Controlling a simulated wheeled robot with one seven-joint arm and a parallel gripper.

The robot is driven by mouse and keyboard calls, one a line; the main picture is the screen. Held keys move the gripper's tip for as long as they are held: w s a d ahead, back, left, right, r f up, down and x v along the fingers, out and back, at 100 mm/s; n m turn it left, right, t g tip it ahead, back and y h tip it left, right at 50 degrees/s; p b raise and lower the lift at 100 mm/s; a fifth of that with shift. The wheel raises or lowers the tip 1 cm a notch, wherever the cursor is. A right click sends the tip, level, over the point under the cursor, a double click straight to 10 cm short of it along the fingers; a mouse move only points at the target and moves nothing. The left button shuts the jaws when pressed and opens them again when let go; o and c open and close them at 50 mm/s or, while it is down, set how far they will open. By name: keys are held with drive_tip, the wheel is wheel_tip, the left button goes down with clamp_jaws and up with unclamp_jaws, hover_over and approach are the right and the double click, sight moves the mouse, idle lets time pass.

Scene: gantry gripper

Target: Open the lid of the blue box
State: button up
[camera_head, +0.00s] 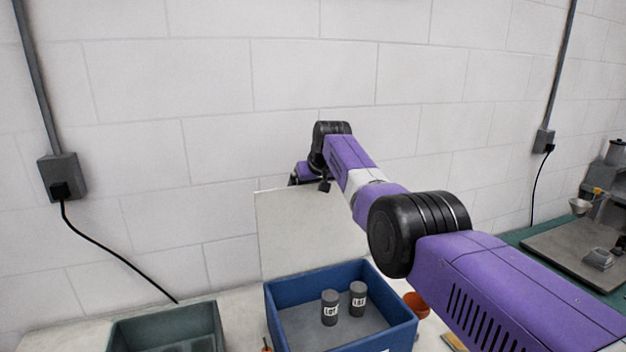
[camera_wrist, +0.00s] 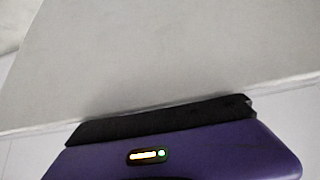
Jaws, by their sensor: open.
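The blue box (camera_head: 345,276) stands on the pale bench at the lower middle of the head view. Its pale lid (camera_head: 295,235) is raised and stands near upright at the back of the box, so the inside shows. Two dark grey labelled cylinders (camera_head: 330,308) stand in the box. My gripper (camera_head: 293,181) is at the lid's top edge, partly hidden behind it and my arm. In the wrist view the black jaw part (camera_wrist: 160,120) of my open gripper lies close against a broad pale panel (camera_wrist: 150,55), apparently the lid; I cannot tell if they touch.
A grey-green bin (camera_head: 165,325) stands left of the box. An orange pot (camera_head: 416,305) sits close to its right. A grey board (camera_head: 575,248) lies on a green surface at the far right. A white block wall with two outlet boxes (camera_head: 62,178) and cables closes the back.

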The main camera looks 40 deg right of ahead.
drive_tip(key=b+v, duration=0.1)
drive_tip(key=v, duration=0.6)
drive_tip(key=shift+r+b, duration=0.3)
drive_tip(key=shift+b, duration=0.05)
drive_tip(key=shift+a, duration=0.1)
